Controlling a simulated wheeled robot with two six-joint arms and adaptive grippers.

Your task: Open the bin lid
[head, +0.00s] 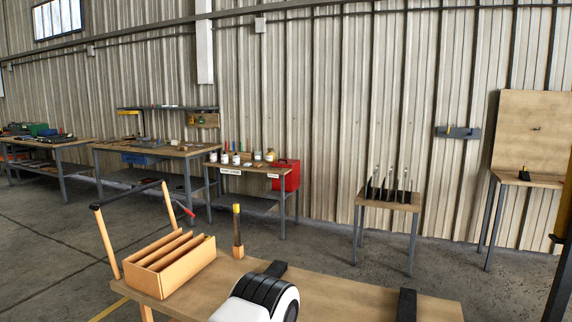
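I cannot make out a bin with a lid for certain in the head view. A red box (286,175) stands on the right end of a back workbench; whether it has a lid is too small to tell. An open wooden tray with dividers (171,263) sits on the left part of the near wooden table (335,291). Neither of my grippers can be made out in the head view. A rounded white and black part at the bottom middle hides some of the near table.
A post with a yellow top (237,230) stands at the near table's back edge. Workbenches with tools and jars (240,158) line the corrugated wall. A small stand (388,199) holds several upright tools. Grey floor (320,245) lies open between the near table and the wall.

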